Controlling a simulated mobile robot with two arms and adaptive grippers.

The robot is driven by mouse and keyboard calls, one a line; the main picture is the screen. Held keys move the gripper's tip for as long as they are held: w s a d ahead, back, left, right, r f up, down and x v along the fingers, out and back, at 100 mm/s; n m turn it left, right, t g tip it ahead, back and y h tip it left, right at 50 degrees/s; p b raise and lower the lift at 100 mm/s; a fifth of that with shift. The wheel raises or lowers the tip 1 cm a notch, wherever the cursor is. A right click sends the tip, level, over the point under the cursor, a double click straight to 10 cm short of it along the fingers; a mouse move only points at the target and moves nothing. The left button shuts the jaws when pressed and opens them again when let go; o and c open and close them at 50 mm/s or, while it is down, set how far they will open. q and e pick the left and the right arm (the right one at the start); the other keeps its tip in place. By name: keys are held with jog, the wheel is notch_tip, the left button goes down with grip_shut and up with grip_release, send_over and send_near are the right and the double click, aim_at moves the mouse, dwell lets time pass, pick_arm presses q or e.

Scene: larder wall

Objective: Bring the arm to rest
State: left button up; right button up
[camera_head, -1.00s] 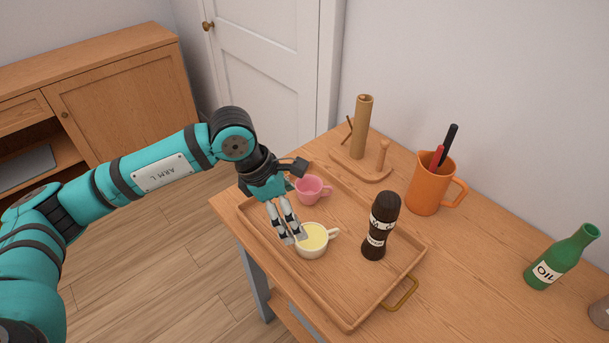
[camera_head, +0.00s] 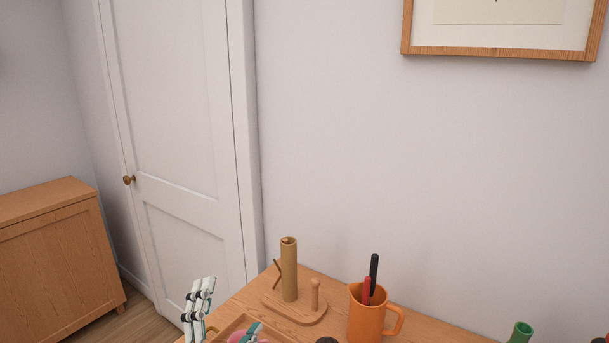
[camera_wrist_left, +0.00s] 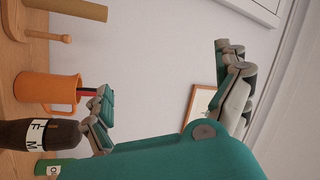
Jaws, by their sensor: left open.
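Most of the left arm is below the head view. My right gripper is not in view.
The wooden table (camera_head: 418,334) carries a tray (camera_head: 228,328), a pink cup (camera_head: 236,338) partly hidden, a wooden stand (camera_head: 289,270), an orange mug (camera_head: 367,322) and a green bottle (camera_head: 520,334). A dark bottle (camera_wrist_left: 38,134) shows in the wrist view.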

pick_arm(q)
jog(key=s+a+f+n+g+y, duration=0.3)
jog(key=a+f+n+g, duration=0.15)
jog(key=f, duration=0.45)
jog(key=s+a+f+n+g+y, duration=0.3)
jog(key=a+f+n, duration=0.15)
jog(key=f, duration=0.35)
jog(key=s+f+n+g, duration=0.3)
jog(key=s+f+g, duration=0.75)
jog(key=s, duration=0.65)
notch_tip(320, 180, down, 27)
jog(key=s, duration=0.2)
jog(key=s+a+f+g, duration=0.1)
jog(key=s+a+f, duration=0.1)
jog(key=s+f, duration=1.4)
jog(key=shift+s+a+f+h, duration=0.15)
jog(key=shift+s+f+h, duration=0.2)
jog(key=shift+s, duration=0.15)
